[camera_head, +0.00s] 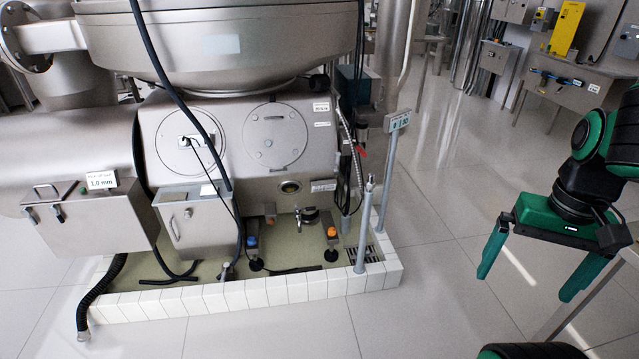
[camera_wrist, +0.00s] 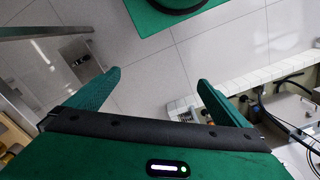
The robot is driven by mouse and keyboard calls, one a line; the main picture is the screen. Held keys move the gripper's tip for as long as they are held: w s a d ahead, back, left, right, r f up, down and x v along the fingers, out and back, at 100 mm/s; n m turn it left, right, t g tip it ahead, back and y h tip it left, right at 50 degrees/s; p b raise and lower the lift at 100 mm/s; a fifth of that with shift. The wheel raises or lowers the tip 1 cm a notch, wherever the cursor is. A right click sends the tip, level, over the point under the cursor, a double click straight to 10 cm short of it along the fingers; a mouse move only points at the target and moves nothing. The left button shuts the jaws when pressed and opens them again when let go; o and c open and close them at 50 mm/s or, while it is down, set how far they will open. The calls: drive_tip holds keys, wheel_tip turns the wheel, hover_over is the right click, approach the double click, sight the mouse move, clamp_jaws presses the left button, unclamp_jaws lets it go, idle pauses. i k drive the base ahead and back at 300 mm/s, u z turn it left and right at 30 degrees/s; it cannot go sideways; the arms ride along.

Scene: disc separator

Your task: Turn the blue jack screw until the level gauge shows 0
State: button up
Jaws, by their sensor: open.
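The blue jack screw (camera_head: 252,241) stands on a dark foot inside the tiled curb, under the machine. An orange-topped jack (camera_head: 331,232) stands to its right. A small white display (camera_head: 101,181) on the grey box at left reads "1.0 mm"; its smaller text is unreadable, so I cannot tell whether it is the level gauge. My green gripper (camera_head: 526,286) is open and empty, far to the right of the jacks, outside the curb. In the wrist view my gripper (camera_wrist: 158,78) has its fingers spread over bare floor; the blue jack is not clear there.
A white tiled curb (camera_head: 230,294) surrounds the machine base. A grey post (camera_head: 364,240) and a taller post with a sign (camera_head: 398,121) rise at its right corner. Hoses and a grey box (camera_head: 195,225) hang near the blue jack. Tiled floor (camera_head: 450,240) between is clear.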

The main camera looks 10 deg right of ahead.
sight(250, 241)
drive_tip(key=k, duration=1.3)
drive_tip(key=u, duration=0.4)
drive_tip(key=i, duration=0.7)
drive_tip(key=u, duration=0.75)
drive_tip(key=i, duration=1.4)
drive_tip(key=z, duration=0.5)
drive_tip(key=i, duration=1)
drive_tip(key=z, duration=0.1)
